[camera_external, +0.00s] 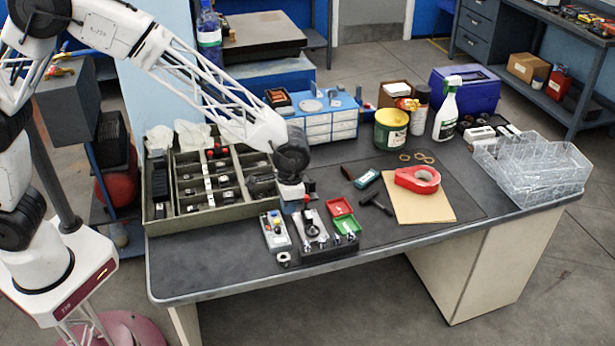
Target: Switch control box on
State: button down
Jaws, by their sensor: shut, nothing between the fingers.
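A small light grey box with coloured buttons (274,231), which looks like the control box, lies near the front edge of the bench. Its buttons are too small to read, so I cannot tell its switch state. My gripper (306,200) points down just to the right of and behind this box, above a dark fixture (327,246) with metal knobs. The gripper is small in the view and its fingers are hard to make out. It is shut with nothing held. I cannot tell whether it touches anything.
A compartment tray (160,222) stands left. Red (340,207) and green (345,224) small bins sit right of the fixture. A black hammer-like tool (376,203), red tape roll (417,180) and clear plastic bins (530,170) lie farther right. The front-left bench top is clear.

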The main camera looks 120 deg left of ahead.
jog(key=shift+w+a+r, duration=0.1)
jog(key=shift+a+r, duration=0.05)
jog(key=shift+r, duration=0.75)
jog(key=shift+w+a+r, duration=0.1)
jog(key=shift+r, duration=0.75)
jog(key=s+d+r+m, duration=0.2)
jog(key=s+d+r, duration=0.35)
jog(key=d, duration=0.35)
jog(key=s+d+r+m+t, duration=0.1)
jog(key=s+d+r, duration=0.4)
jog(key=d, duration=0.4)
jog(key=s+d+r+m, duration=0.25)
jog(key=d+r, duration=0.35)
jog(key=d, duration=0.3)
jog(key=s+d+m, duration=0.1)
jog(key=s+d, duration=0.4)
jog(key=s, duration=0.3)
jog(key=s+d+r+m+t, duration=0.1)
jog(key=s+d, duration=0.4)
jog(key=s, duration=0.3)
jog(key=s+d+m+t, duration=0.1)
jog(key=s+d, duration=0.5)
jog(key=s, duration=0.3)
jog(key=shift+r+m, duration=0.15)
jog(key=shift+m, duration=0.2)
